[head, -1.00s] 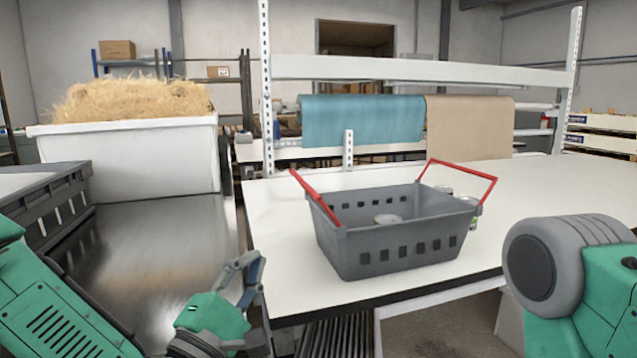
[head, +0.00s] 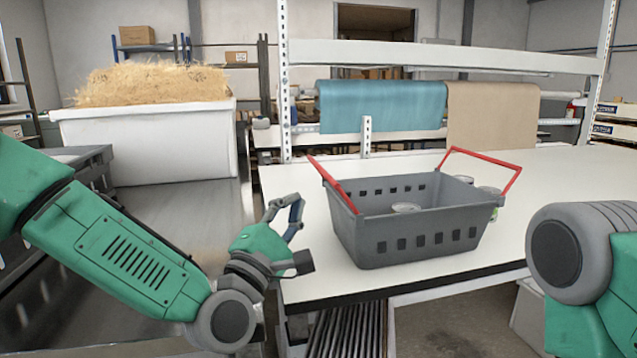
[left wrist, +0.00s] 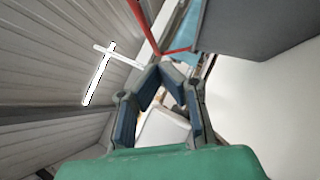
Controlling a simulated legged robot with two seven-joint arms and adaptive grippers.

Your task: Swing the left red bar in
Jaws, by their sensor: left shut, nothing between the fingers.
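A grey basket (head: 362,252) stands on the white table, with two red bars on its rim. The left red bar (head: 332,183) slants up and outward to the left from the basket's left end. The right red bar (head: 512,181) stands raised, leaning out to the right. My left gripper (head: 298,202) is shut and empty, left of the basket and apart from the left bar. In the left wrist view, the gripper's fingers (left wrist: 161,68) meet just below the red bar (left wrist: 146,30), and the basket (left wrist: 250,20) is at upper right. My right gripper is out of view.
A can (head: 406,208) sits in the basket, and cans (head: 490,191) stand behind its right end. The white table (head: 570,175) is clear at right. A metal rack post (head: 285,90) rises at the table's back left. A straw-filled white bin (head: 150,145) stands left.

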